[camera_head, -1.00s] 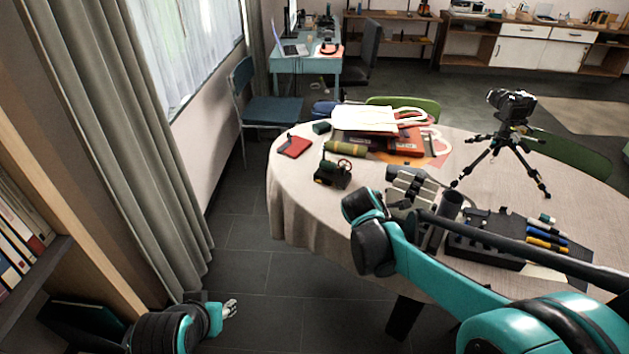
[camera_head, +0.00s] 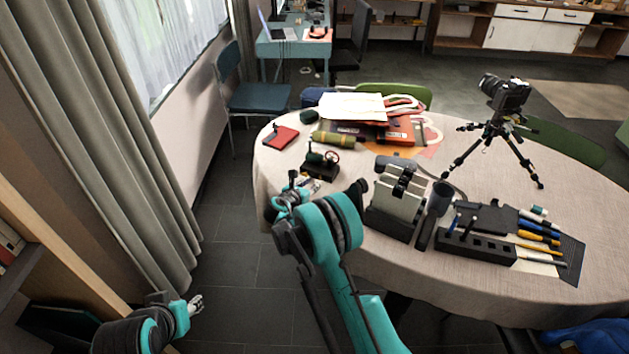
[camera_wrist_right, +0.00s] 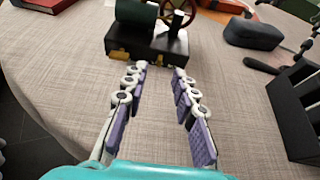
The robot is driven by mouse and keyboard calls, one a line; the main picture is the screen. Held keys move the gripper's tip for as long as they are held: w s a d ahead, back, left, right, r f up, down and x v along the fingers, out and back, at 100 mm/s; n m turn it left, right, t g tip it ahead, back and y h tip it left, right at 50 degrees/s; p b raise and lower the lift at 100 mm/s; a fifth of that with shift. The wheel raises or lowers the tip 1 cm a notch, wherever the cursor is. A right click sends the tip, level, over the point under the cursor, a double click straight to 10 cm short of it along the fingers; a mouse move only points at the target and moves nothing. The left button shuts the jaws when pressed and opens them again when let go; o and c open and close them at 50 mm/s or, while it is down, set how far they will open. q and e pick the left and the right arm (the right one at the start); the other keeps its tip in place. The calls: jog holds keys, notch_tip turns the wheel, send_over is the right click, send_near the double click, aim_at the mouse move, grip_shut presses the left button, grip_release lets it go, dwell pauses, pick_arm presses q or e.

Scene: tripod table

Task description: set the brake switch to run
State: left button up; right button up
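A small machine (camera_head: 322,168) with a black base, a green cylinder and a red-rimmed wheel stands on the left part of the table. In the right wrist view the machine (camera_wrist_right: 147,42) is just beyond my fingertips, with brass-coloured parts on its base. I cannot tell which part is the brake switch or how it is set. My right gripper (camera_wrist_right: 159,72) is open and empty, its fingers pointing at the machine's near side with a gap. It also shows in the head view (camera_head: 303,183). My left gripper (camera_head: 196,303) hangs low, away from the table; its fingers are too small to read.
The round table (camera_head: 560,205) also holds a red notebook (camera_head: 281,138), a green-brown cylinder (camera_head: 337,140), books, a grey file holder (camera_head: 396,200), a black pen organizer (camera_head: 475,244) and a camera on a tripod (camera_head: 505,95). Bare cloth surrounds the machine's near side.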

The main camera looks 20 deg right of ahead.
aim_at(319, 178)
jog(key=b+x, duration=0.1)
jog(key=x, duration=0.4)
jog(key=shift+w, duration=0.1)
jog(key=shift+c, duration=0.3)
grip_shut()
